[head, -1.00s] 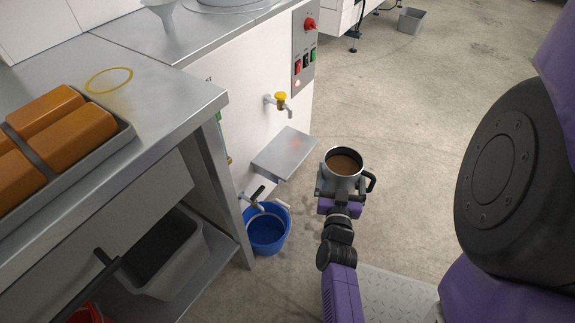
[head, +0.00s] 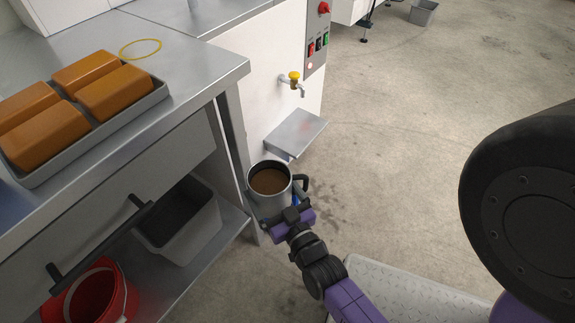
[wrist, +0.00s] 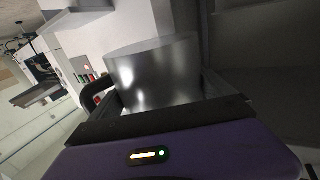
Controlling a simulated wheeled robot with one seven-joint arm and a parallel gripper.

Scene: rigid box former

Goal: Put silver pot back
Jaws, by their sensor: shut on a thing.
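The silver pot (head: 268,196) is held upright by my gripper (head: 284,216), with brown liquid inside and a black handle on its right side. It also fills the middle of the wrist view (wrist: 155,75), between the jaws of my gripper (wrist: 160,105). The pot is in front of the machine's small shelf and near the right end of the steel counter (head: 212,70). A yellow ring (head: 140,49) lies flat on the counter. The blue bucket is almost wholly hidden behind the pot and gripper.
A grey tray (head: 150,100) of orange blocks sits on the counter. Below are a grey bin (head: 190,235) and a red bucket (head: 105,295). A yellow-handled tap (head: 293,78) and a small steel shelf (head: 297,130) project from the machine.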

